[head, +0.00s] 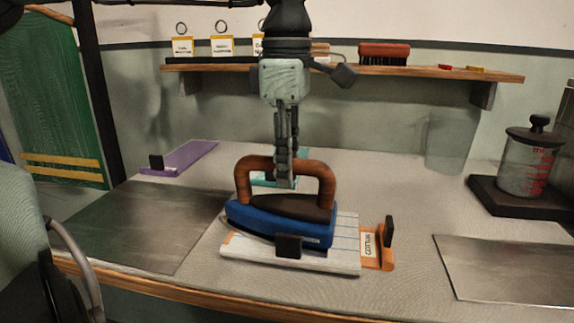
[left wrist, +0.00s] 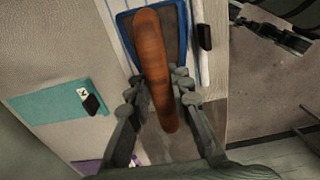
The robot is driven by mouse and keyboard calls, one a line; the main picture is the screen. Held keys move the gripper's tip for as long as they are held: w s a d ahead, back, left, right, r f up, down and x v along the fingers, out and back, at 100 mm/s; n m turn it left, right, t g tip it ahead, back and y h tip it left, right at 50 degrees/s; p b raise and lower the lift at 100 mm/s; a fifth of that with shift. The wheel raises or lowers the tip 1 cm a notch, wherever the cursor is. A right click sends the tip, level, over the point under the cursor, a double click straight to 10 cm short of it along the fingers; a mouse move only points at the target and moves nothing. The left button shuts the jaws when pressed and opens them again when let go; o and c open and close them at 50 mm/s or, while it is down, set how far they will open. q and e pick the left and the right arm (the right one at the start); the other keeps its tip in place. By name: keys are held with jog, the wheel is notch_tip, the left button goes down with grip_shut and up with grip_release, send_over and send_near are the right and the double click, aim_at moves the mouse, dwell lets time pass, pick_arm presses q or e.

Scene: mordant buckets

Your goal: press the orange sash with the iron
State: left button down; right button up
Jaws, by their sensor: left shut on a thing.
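The iron (head: 285,222) has a blue body and an orange-brown arched handle. It sits over a white, blue-lined pad (head: 345,258) near the table's front edge. The orange sash (head: 386,262) shows at the pad's right end, with a white label reading COTTON and a black upright tab; a little orange also shows at the left end. The pad and iron hide the rest. My left gripper (head: 285,182) comes down from above, shut on the handle. In the left wrist view the handle (left wrist: 151,60) lies between its fingers (left wrist: 155,90). My right gripper is not in view.
A purple strip (head: 190,157) lies at the back left; a teal strip (left wrist: 50,103) lies behind the iron. Dark metal plates (head: 150,230) (head: 515,270) lie left and right. A glass jar (head: 526,165) stands on a dark base at right. A shelf (head: 440,73) runs behind.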

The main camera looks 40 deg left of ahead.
pick_arm(q)
jog(key=shift+r+p, duration=0.8)
jog(key=shift+r, duration=1.8)
